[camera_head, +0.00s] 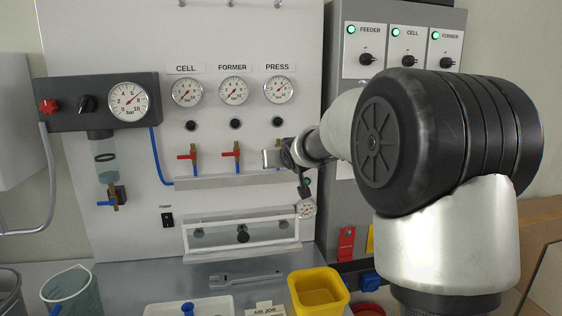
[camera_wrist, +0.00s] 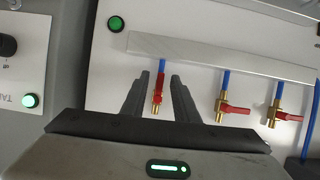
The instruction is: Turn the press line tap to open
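The press line tap is the one under the PRESS gauge (camera_head: 278,90); in the head view my gripper (camera_head: 270,158) mostly hides it. In the wrist view, turned about upside down, the press tap (camera_wrist: 158,88) has a red handle lying in line with its brass body and blue hose. My gripper (camera_wrist: 161,79) is open, with one dark finger on each side of this tap and a visible gap to each. I cannot tell the depth between fingertips and handle. The cell tap (camera_head: 189,156) and former tap (camera_head: 232,154) have their red handles crosswise.
A grey ledge (camera_head: 215,182) runs below the taps. A supply regulator (camera_head: 75,106) with a red knob is at left. A clear-fronted box (camera_head: 240,235) and small gauge (camera_head: 306,208) are below. A yellow bin (camera_head: 318,290) stands on the bench.

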